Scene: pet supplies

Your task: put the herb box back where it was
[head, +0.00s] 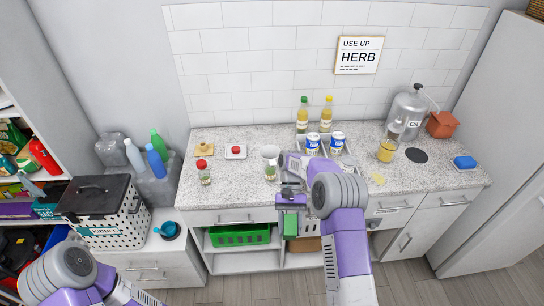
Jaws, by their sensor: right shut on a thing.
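My right gripper (291,205) points down in front of the counter's front edge, near the middle of the head view. It is shut on a green box (291,224), which hangs below it and appears to be the herb box. Its label cannot be read, and the gripper hides its upper part. My left arm shows at the lower left, but its gripper is out of view. A wall sign (358,55) reads "USE UP HERB".
The speckled counter (230,190) holds jars, two cans (313,143), two bottles (303,114), a metal dispenser (406,112) and a blue sponge (464,162). A green basket (240,235) sits on the shelf below. A kibble bin (98,212) and stocked shelves stand left.

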